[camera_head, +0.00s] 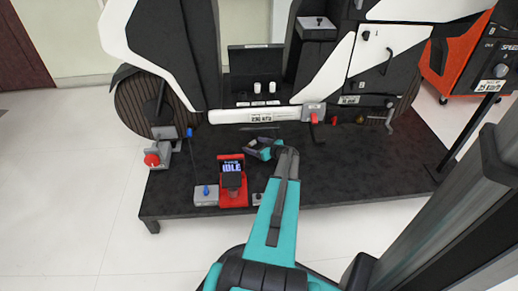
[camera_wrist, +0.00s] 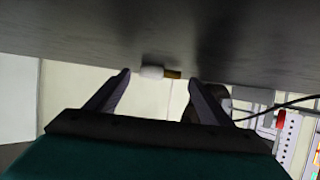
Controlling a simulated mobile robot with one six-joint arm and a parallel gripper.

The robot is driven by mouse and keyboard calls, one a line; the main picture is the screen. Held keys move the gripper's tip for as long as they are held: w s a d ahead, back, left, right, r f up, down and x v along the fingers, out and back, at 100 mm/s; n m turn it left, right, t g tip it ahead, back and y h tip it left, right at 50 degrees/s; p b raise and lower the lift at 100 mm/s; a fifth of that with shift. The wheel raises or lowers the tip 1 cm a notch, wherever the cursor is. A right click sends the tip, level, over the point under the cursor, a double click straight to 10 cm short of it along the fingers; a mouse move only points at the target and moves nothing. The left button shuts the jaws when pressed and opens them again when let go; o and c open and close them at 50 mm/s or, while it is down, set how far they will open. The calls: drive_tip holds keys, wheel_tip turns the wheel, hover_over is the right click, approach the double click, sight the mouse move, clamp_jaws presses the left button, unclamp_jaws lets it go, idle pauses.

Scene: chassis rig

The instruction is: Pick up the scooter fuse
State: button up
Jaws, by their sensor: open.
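My gripper (camera_wrist: 159,80) is open, with its two dark fingers spread in the wrist view. A small white cylinder with a brownish-gold end (camera_wrist: 153,72) shows between and just beyond the fingertips, at the edge of a dark surface; it looks like a fuse, and I cannot tell whether a finger touches it. In the head view my gripper (camera_head: 262,149) is over the dark platform, in front of the scooter. Two small white cylinders (camera_head: 257,87) (camera_head: 272,87) stand in an open black box behind it. No label naming the scooter fuse is readable.
A red device with an "IDLE" screen (camera_head: 231,180) is left of my arm. A grey box with a blue knob (camera_head: 206,194) sits beside it. The platform's right side is mostly clear.

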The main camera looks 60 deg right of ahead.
drive_tip(key=shift+w+d+f, duration=0.15)
drive_tip(key=shift+w+f, duration=0.1)
drive_tip(key=shift+w, duration=0.3)
drive_tip(key=c, duration=1.1)
drive_tip(key=shift+c, duration=0.2)
drive_tip(key=shift+s+b, duration=0.25)
drive_tip(key=shift+b, duration=0.1)
